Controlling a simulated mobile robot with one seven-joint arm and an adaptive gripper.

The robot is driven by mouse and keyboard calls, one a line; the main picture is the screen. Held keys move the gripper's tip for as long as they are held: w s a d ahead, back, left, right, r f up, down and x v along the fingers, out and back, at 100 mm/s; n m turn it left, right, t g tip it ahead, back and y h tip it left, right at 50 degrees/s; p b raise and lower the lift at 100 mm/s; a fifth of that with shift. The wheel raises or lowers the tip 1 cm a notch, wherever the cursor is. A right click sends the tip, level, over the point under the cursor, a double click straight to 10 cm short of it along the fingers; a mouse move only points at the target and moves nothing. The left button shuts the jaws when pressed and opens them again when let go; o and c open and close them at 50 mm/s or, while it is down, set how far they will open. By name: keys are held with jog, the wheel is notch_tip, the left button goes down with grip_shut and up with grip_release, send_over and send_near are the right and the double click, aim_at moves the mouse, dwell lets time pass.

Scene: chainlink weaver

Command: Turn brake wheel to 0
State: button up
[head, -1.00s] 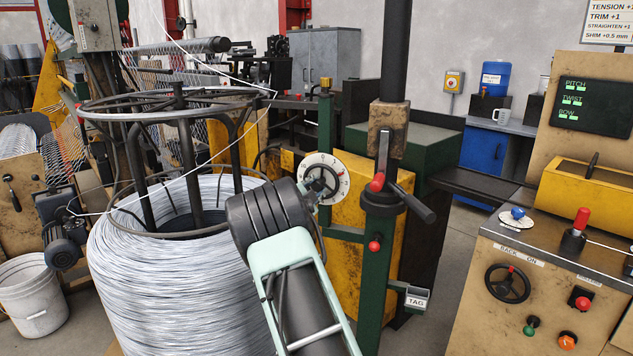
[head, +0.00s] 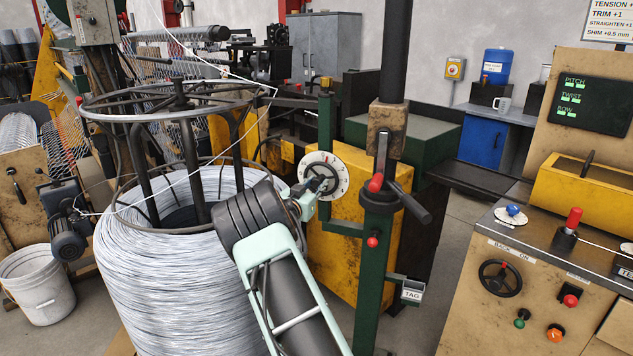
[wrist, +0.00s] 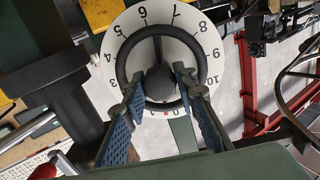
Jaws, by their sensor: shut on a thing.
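The brake wheel (head: 328,184) is a small dark handwheel on a white numbered dial (head: 337,167), behind the coil and beside the green post. In the wrist view the wheel (wrist: 121,70) is a black ring with a round hub, and the dial (wrist: 117,45) shows numbers such as 3 to 10 around it. My gripper (wrist: 161,100) is shut on the wheel, its two blue-padded fingers at the lower ring on either side of the hub. Red marks show at the dial's lower edge between the fingers. The fingers hide part of the dial, so I cannot read the setting surely.
A large wire coil (head: 180,270) stands left of my arm, under a ring-topped frame. A green post (head: 372,270) with a black lever (head: 410,203) stands close right of the dial. A control console (head: 510,260) is at the right. Grey floor shows between post and console.

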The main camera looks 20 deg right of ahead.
jog(key=shift+f+n+p, duration=0.1)
jog(key=shift+n+p, duration=0.2)
jog(key=shift+n, duration=0.8)
jog(key=o, duration=1.2)
jog(key=shift+c, duration=0.2)
jog(key=v, duration=1.2)
